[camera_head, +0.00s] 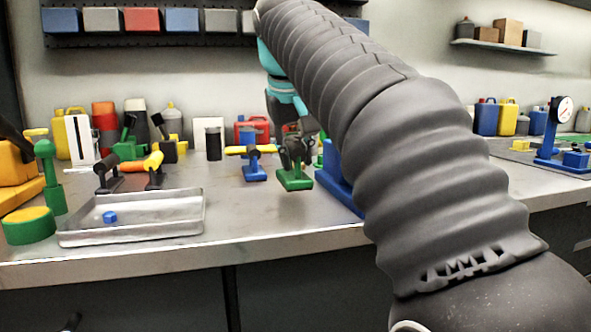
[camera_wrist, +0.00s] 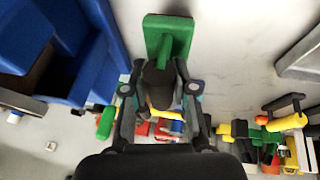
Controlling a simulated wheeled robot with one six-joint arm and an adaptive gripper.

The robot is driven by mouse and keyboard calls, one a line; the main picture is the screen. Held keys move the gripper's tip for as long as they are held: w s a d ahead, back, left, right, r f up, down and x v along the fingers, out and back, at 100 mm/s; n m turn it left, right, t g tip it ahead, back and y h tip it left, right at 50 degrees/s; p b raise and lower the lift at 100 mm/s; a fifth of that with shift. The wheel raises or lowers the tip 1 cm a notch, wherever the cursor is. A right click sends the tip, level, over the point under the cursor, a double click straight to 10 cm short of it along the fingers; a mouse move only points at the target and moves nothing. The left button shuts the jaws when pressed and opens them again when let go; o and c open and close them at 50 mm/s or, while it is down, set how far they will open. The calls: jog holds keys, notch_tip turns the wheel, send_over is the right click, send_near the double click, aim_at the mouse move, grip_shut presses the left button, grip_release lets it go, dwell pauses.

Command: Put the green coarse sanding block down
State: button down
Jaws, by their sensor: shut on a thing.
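The green sanding block (camera_head: 294,181) has a flat green base and a dark handle. My gripper (camera_head: 296,150) is shut on its upper part from above. The block is upright over the workbench (camera_head: 240,218), and I cannot tell whether its base touches the top. In the wrist view the green base (camera_wrist: 160,24) juts out past my gripper (camera_wrist: 158,92), whose two fingers close on the dark handle. Part of the handle is hidden by the fingers.
A blue holder (camera_head: 338,182) is close on the right, partly behind my arm. A metal tray (camera_head: 180,227) with a small blue piece (camera_head: 109,217) lies left. Bench in front is clear.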

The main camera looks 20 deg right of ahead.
jog(key=shift+f, duration=1.45)
jog(key=shift+f, duration=0.15)
jog(key=c, duration=0.9)
grip_release()
jog(key=v, duration=1.2)
